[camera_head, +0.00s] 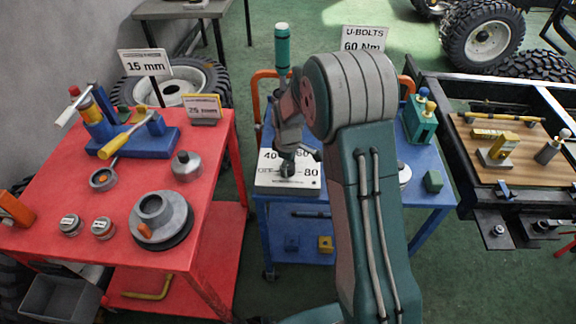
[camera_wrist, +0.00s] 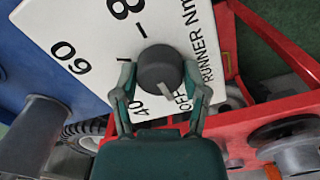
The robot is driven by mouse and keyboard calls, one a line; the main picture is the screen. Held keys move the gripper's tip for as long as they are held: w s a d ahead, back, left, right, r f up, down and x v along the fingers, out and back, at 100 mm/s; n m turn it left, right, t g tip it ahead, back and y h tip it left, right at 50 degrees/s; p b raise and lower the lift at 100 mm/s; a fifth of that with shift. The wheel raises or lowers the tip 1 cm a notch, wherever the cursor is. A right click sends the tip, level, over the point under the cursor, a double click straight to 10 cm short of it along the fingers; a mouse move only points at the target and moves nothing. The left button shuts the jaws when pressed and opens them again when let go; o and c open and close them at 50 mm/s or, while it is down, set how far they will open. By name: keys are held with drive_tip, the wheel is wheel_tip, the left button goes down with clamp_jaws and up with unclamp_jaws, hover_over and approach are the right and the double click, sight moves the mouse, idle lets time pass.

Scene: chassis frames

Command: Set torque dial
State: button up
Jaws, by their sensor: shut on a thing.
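The torque dial's white panel (camera_head: 262,182) stands at the front of the blue table, with OFF, 40, 60 and 80 printed around a dark round knob (camera_head: 287,169). In the wrist view the knob (camera_wrist: 158,66) sits between the two green fingers of my gripper (camera_wrist: 161,80), which is shut on it. The panel (camera_wrist: 95,35) also reads RUNNER Nm there. In the head view my gripper (camera_head: 296,156) is over the panel, and my arm hides part of the blue table.
A sign (camera_head: 362,40) behind reads U-BOLTS 60 Nm. A red table (camera_head: 50,190) at left carries a blue vise-like fixture (camera_head: 130,138) and several metal parts. A dark chassis frame (camera_head: 440,95) stands at right with a wooden board. Green floor shows between the tables.

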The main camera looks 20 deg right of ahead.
drive_tip(key=shift+s+f, duration=0.1)
drive_tip(key=o, duration=1.2)
drive_tip(key=shift+c, duration=0.2)
wheel_tip(320, 180, up, 12)
drive_tip(key=s+r+m+t, duration=0.2)
drive_tip(key=s+r+m, duration=0.3)
drive_tip(key=s, duration=0.8)
drive_tip(key=s+r+m+t, duration=0.3)
drive_tip(key=s+r+m, duration=0.2)
drive_tip(key=s, duration=0.9)
wheel_tip(320, 180, up, 4)
drive_tip(key=shift+s+f+t, duration=0.15)
drive_tip(key=shift+s+t, duration=0.1)
drive_tip(key=shift+t, duration=0.05)
